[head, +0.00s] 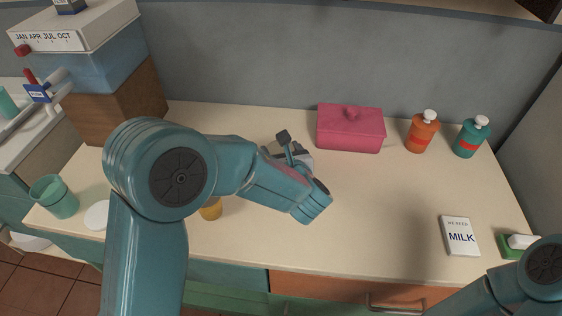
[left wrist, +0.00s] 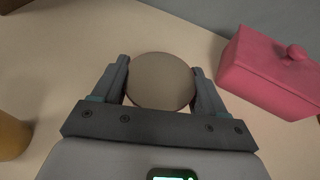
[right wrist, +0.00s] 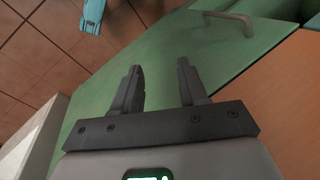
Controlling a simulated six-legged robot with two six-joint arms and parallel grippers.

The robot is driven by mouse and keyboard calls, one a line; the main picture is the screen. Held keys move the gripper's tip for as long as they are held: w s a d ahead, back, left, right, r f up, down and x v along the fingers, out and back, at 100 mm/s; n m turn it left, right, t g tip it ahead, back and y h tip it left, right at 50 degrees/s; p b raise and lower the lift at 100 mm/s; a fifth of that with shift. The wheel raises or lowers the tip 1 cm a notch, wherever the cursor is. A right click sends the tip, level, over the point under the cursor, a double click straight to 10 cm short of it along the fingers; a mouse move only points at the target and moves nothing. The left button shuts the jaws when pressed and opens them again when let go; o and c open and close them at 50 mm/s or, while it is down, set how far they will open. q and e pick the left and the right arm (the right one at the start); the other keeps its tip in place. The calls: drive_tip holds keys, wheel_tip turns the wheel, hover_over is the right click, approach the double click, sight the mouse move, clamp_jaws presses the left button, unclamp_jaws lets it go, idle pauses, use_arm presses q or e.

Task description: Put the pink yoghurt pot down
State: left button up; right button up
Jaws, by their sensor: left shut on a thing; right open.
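My left gripper (left wrist: 160,68) is shut on a round pot, seen from above in the left wrist view. The pot's flat grey-beige lid (left wrist: 162,82) has a thin pinkish rim and sits between the two fingers. In the head view my left gripper (head: 291,151) is over the middle of the counter, and my arm hides most or all of the pot. I cannot tell whether its base touches the counter. My right gripper (right wrist: 160,66) is open and empty in the right wrist view, over a green cabinet front.
A pink lidded box (head: 350,131) stands behind and to the right. Orange (head: 422,133) and teal (head: 470,137) bottles stand farther right. A milk card (head: 460,236) lies at the right front. A yellow-orange item (head: 211,209) is partly behind my arm. The counter (head: 375,205) right of my left gripper is clear.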

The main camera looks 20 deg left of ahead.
use_arm(q)
wheel_tip(320, 180, down, 4)
drive_tip(key=shift+r, duration=0.3)
drive_tip(key=shift+s, duration=0.1)
drive_tip(key=o, duration=1.4)
